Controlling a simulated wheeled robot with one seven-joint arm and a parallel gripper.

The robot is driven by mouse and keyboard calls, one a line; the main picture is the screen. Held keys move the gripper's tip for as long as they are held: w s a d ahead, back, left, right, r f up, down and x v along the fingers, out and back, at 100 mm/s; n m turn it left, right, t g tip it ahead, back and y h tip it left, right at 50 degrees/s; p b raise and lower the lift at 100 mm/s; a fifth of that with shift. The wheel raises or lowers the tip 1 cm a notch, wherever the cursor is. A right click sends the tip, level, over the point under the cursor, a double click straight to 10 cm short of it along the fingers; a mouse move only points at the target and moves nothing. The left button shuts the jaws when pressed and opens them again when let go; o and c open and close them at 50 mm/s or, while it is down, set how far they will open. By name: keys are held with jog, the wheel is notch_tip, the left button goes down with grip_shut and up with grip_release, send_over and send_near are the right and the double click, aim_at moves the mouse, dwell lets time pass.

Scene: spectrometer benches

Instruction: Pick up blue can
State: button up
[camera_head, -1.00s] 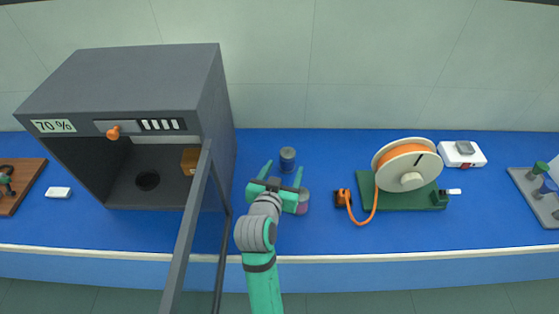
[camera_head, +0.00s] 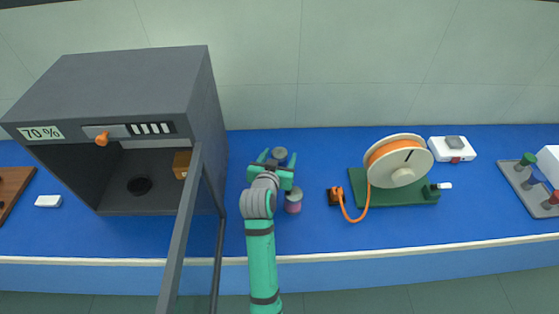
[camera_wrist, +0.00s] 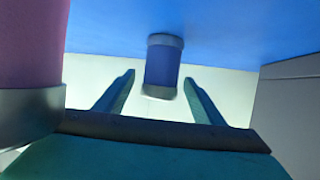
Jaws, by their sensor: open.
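The blue can (camera_wrist: 163,68) with grey ends stands upright straight ahead in the wrist view, centred between the fingers. In the head view the can's grey top (camera_head: 280,153) shows just beyond my gripper (camera_head: 278,157), whose arm hides most of its body. My gripper's two green fingers also show in the wrist view (camera_wrist: 158,92), spread apart and empty. The can appears at or just past the fingertips, and no contact shows.
A pink-purple can (camera_head: 293,201) stands close to the right of my gripper, and looms large at left in the wrist view (camera_wrist: 30,60). The dark grey open box (camera_head: 130,85) with its door (camera_head: 185,225) stands left. The orange cable reel (camera_head: 398,160) stands right.

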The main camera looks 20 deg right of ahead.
jog(key=shift+w+d+f, duration=0.25)
jog(key=shift+w+d, duration=0.05)
jog(key=shift+w, duration=0.2)
jog(key=c, duration=1.2)
jog(key=shift+c, duration=0.2)
jog(key=shift+r, duration=0.1)
jog(key=shift+r, duration=0.6)
jog(key=s+r, duration=1.1)
jog(key=s, duration=0.3)
jog(key=shift+d+r, duration=0.2)
jog(key=shift+r, duration=0.1)
